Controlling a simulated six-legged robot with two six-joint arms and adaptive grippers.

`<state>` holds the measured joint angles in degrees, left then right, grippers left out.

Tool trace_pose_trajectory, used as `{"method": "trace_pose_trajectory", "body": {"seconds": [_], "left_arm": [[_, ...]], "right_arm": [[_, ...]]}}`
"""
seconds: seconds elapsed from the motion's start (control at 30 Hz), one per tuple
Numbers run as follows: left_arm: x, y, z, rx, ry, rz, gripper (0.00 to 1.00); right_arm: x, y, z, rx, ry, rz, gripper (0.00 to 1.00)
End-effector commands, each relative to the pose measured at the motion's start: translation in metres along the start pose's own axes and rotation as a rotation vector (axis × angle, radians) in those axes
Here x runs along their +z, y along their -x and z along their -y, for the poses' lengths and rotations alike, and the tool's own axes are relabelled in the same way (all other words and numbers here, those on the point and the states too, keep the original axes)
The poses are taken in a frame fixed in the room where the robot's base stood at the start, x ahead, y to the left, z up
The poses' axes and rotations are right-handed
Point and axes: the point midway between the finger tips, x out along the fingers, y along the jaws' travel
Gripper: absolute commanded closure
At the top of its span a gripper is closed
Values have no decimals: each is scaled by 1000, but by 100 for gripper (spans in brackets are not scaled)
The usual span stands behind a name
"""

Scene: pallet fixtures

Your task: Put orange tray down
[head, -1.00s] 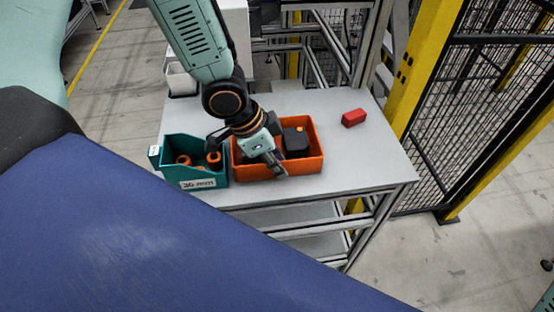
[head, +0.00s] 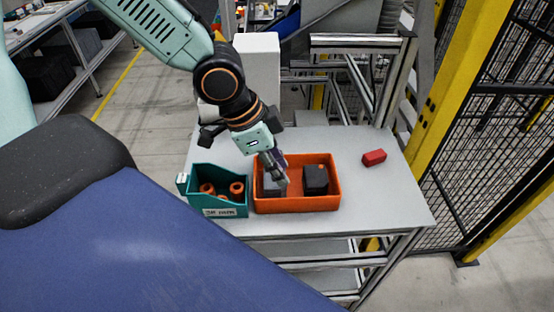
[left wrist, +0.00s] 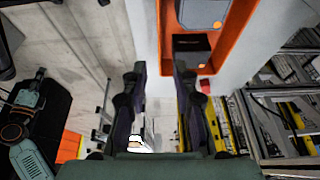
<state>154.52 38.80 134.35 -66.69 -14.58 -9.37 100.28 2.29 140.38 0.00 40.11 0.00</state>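The orange tray (head: 297,205) appears to rest on the light grey table, right beside a teal bin. It holds two dark blocks, the left one (head: 270,186) partly behind my gripper and the right one (head: 316,180) clear. My left gripper (head: 280,178) is over the left part of the tray. In the left wrist view its two fingers (left wrist: 160,72) are well apart with nothing held between them. The tray's orange wall (left wrist: 233,45) shows beyond them at upper right, with part of its contents. My right gripper is out of view.
The teal bin (head: 222,211) with several orange-and-black round parts stands close to the tray's left side. A red block (head: 374,158) lies to the right on the table (head: 385,200). The table is clear around that block. A yellow post and mesh fence stand at right.

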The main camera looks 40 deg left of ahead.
Motion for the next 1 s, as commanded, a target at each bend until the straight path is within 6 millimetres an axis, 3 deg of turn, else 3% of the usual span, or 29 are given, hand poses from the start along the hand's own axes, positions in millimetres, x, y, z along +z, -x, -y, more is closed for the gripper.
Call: {"method": "trace_pose_trajectory", "body": {"seconds": [0.27, 0.37, 0.47, 0.67, 0.8, 1.0], "left_arm": [[0, 5, -1, 3, 2, 1, 72], [4, -5, -11, 32, 44, 10, 72], [14, -28, -34, 91, 158, 29, 72], [47, -87, -88, 154, 491, 109, 72], [84, -122, -121, 109, 698, 192, 72], [146, -150, -158, -39, 886, 311, 72]], "right_arm": [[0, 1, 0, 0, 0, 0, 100], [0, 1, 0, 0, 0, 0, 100], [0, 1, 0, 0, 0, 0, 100], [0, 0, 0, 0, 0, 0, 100], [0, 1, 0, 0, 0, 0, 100], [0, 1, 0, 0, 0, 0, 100]]}}
